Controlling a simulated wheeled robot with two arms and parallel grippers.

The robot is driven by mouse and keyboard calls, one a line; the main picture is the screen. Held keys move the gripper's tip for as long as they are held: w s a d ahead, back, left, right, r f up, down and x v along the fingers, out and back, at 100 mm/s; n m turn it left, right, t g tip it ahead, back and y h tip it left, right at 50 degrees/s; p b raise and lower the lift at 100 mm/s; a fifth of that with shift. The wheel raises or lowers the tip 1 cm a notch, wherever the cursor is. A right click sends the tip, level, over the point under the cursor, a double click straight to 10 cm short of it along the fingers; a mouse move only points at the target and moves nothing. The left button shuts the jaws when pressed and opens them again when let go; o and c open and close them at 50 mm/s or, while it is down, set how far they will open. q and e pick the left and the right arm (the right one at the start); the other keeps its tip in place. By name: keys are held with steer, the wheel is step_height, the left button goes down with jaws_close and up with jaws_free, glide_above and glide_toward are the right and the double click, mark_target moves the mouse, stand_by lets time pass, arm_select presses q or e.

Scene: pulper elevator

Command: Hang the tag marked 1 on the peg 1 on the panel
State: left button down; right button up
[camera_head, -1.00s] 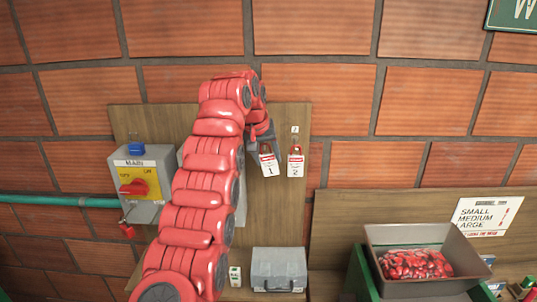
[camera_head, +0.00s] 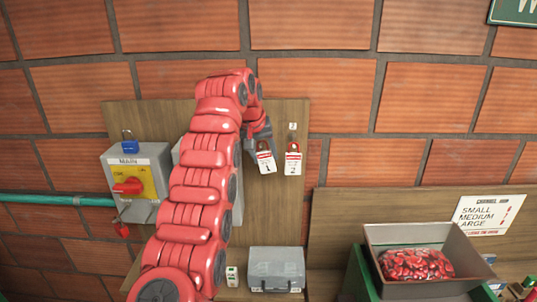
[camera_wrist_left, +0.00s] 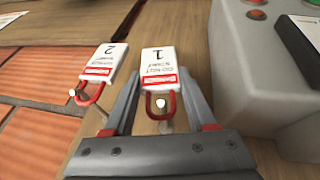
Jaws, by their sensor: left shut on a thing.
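Tag 1 (camera_head: 265,161) is white with a red band and a red shackle. It is in front of the wooden panel (camera_head: 275,214), slightly tilted. My left gripper (camera_head: 261,140) is shut on it near the shackle; the fingers flank tag 1 (camera_wrist_left: 158,70) in the left wrist view. There the round metal head of peg 1 (camera_wrist_left: 160,103) shows inside the red loop; I cannot tell whether the loop rests on the peg. Tag 2 (camera_head: 293,163) hangs just right of tag 1, and its loop is around another peg (camera_wrist_left: 72,92). My right gripper is not in view.
A grey switch box with a red knob (camera_head: 128,186) and a blue padlock (camera_head: 130,146) is at the panel's left. A grey case (camera_head: 277,267) stands below. A bin (camera_head: 440,291) holding red items is at the lower right. The panel below the tags is clear.

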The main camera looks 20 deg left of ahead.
arm_select(q)
steer(key=shift+w+f, duration=0.1)
steer(key=shift+w, duration=0.05)
steer(key=shift+c, duration=0.7)
jaws_free()
